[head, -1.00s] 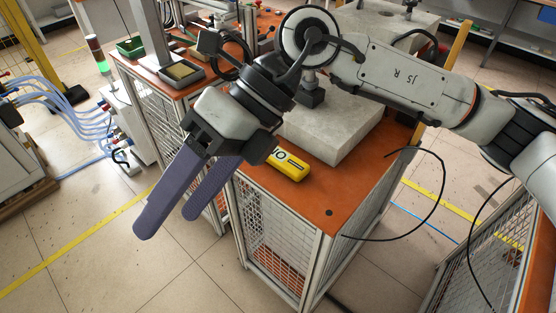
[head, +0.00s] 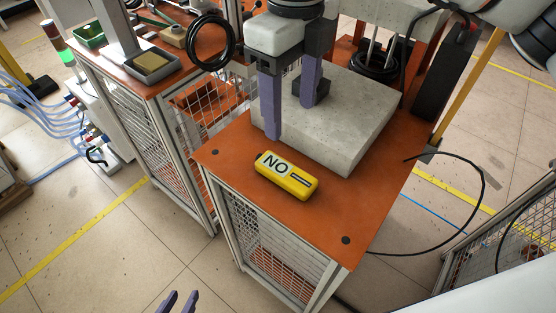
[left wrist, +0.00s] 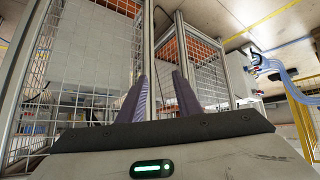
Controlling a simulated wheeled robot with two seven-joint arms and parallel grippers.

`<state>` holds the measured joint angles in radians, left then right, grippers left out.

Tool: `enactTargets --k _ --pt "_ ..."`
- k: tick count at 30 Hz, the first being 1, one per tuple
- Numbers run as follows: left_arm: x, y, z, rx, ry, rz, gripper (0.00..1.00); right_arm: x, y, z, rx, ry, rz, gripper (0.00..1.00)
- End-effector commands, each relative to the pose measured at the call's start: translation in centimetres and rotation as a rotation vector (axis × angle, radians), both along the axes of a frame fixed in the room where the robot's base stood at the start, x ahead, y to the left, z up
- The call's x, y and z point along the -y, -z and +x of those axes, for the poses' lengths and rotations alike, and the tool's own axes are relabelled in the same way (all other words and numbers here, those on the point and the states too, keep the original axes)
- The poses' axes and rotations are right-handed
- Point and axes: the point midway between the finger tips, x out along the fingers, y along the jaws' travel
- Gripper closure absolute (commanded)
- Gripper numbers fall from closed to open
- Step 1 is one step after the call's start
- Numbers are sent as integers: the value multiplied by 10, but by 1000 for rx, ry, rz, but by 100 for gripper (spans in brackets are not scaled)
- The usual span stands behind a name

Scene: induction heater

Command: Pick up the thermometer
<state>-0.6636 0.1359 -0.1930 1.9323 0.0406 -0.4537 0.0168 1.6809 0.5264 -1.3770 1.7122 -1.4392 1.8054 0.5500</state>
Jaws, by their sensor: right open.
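A yellow, rounded box-shaped device (head: 300,187), which I take to be the thermometer, lies on the orange tabletop (head: 225,158). It has a white label reading "NO". My right gripper (head: 292,120) is open and empty, with its purple fingers pointing down just behind the device, in front of the grey block in the picture. I cannot tell how high its tips are. My left gripper (head: 178,303) shows only its fingertips at the bottom edge of the head view. In the left wrist view its two fingers (left wrist: 160,85) are apart, with nothing between them.
A large grey stone-like block (head: 345,125) stands on the tabletop right behind the device. A second orange table (head: 130,82) with a tray (head: 152,64) and tools is at the left. A black cable (head: 480,200) hangs off the right side.

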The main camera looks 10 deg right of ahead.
Motion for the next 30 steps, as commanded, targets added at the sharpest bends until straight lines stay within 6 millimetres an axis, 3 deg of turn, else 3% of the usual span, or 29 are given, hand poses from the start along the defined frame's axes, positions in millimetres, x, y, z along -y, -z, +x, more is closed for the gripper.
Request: enactTargets --k 1,11,17,30 --pt "2 15 -1 -1 4 0 69 0 16 0 0 -1 1 39" --pt "13 54 -14 -27 21 -9 69 -1 58 -1 0 -2 3 39" --pt "14 51 -11 -20 20 -11 69 -1 70 -1 -1 -2 3 39" --pt "13 44 -4 -5 17 -10 69 3 126 -6 -3 -2 1 39"
